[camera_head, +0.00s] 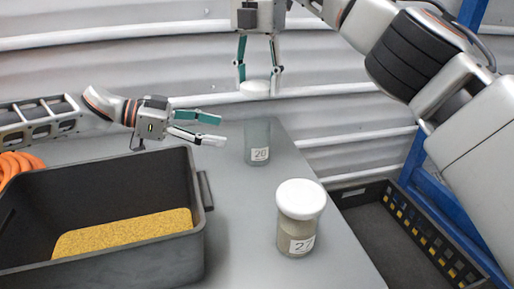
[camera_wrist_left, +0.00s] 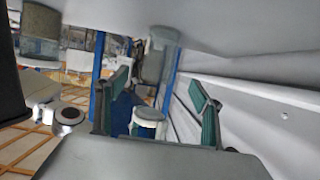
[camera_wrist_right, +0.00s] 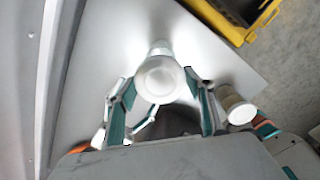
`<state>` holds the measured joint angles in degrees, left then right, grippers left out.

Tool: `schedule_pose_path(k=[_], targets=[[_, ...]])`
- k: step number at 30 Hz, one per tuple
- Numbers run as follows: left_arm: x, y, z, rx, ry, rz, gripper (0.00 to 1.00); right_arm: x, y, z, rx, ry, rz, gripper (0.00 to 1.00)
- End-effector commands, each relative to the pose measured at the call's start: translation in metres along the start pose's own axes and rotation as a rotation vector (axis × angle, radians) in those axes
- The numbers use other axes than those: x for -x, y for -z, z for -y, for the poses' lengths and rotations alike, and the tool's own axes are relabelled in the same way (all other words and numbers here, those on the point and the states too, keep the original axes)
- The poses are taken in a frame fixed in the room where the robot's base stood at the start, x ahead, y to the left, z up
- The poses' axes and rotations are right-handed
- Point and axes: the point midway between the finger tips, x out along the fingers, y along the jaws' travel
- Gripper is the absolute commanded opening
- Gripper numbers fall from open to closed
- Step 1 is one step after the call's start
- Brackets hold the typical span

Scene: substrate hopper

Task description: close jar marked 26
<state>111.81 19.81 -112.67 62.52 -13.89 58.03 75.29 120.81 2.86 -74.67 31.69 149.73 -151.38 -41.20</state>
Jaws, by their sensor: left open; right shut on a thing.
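A clear glass jar (camera_head: 257,143) stands upright on the grey table. Its label looks like 20 or 26; the last digit is unclear. My right gripper (camera_head: 258,86) points down and is shut on a round white lid (camera_head: 254,89), held above this jar with a gap between. The lid also shows between the fingers in the right wrist view (camera_wrist_right: 160,80). My left gripper (camera_head: 221,130) is open and empty, left of the glass jar, its fingers pointing toward it. A jar part in the left wrist view (camera_wrist_left: 148,121) sits between the fingers.
A white-lidded jar (camera_head: 297,217) with brownish contents, label seemingly 27, stands nearer on the table (camera_head: 240,235). A dark bin (camera_head: 100,258) with yellow grains is at left. A dark crate (camera_head: 385,240) lies right of the table. A corrugated wall is behind.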

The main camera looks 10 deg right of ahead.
Motion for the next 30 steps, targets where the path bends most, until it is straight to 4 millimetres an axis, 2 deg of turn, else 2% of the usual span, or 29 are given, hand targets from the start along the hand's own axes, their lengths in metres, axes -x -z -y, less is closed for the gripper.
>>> schedule_pose_path(k=[5, 18, 24, 30], targets=[[-0.023, -0.001, -0.001, 0.001, -0.004, 0.001, 0.68, 0.000, 0.000, 0.000, 0.000, 0.000, 0.000, 0.39], [-0.097, -0.001, -0.001, 0.001, -0.003, 0.002, 0.68, -0.001, 0.000, 0.000, 0.000, 0.001, 0.000, 0.39], [-0.113, -0.001, 0.000, 0.002, 0.000, 0.001, 0.68, -0.001, 0.000, 0.000, 0.000, 0.001, 0.000, 0.39], [-0.117, -0.001, 0.000, 0.002, -0.001, 0.001, 0.68, -0.001, 0.000, 0.000, 0.000, 0.000, 0.000, 0.39]])
